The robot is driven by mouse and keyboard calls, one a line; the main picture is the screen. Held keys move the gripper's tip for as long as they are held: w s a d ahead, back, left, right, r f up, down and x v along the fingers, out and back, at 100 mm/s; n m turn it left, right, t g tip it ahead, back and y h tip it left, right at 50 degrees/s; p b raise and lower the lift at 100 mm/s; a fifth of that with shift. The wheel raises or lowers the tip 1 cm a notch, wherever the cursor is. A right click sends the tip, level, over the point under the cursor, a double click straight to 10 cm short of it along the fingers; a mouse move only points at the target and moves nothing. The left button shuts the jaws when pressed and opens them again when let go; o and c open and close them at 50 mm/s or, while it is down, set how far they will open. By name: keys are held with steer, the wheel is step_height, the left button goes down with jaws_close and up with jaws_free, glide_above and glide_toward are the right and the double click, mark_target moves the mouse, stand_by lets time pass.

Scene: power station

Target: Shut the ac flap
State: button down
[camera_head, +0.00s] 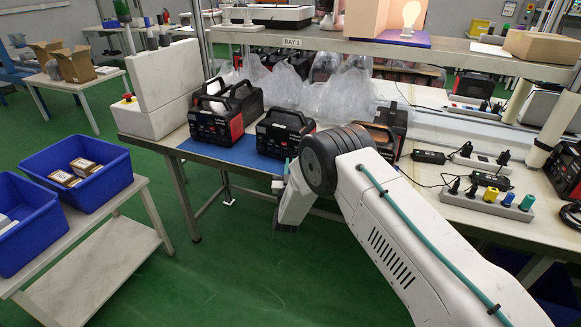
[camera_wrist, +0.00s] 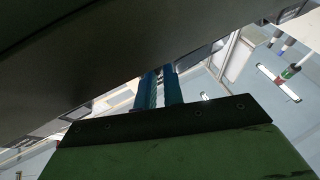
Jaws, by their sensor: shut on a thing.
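A black and red power station (camera_head: 284,132) stands on the blue mat (camera_head: 238,151) near the bench's front edge. My gripper (camera_head: 279,186) is in front of its lower front side, low and close to the bench edge, partly hidden by my own wrist. In the wrist view my gripper's two blue fingers (camera_wrist: 159,88) are close together and reach under a large dark surface that fills the upper left. They are shut on what seems to be the ac flap. The flap itself is too hidden and dark to make out, so its angle cannot be told.
Another power station (camera_head: 216,122) stands left on the mat, and one (camera_head: 388,128) is behind my arm. Bagged units (camera_head: 345,95) fill the bench's back. A power strip (camera_head: 488,203) and cables lie right. Blue bins (camera_head: 75,170) stand on a left cart; green floor between is clear.

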steer(key=m+h, duration=0.2)
steer(key=h, duration=0.1)
steer(key=w+a+h, duration=0.1)
steer(key=h, duration=0.1)
steer(key=shift+m+g, duration=0.3)
steer(key=shift+m, duration=0.1)
steer(key=shift+w+a+m+g+h, duration=0.15)
steer(key=shift+m+g+h, duration=0.25)
steer(key=shift+h, duration=0.55)
steer(key=shift+w+a+m+g+h, duration=0.1)
steer(key=shift+w+m+g+h, duration=0.3)
steer(key=shift+h, duration=0.55)
steer(key=shift+s+d, duration=0.1)
steer(key=shift+s, duration=0.05)
steer(key=c, duration=1.6)
jaws_free()
steer(key=shift+v, duration=3.9)
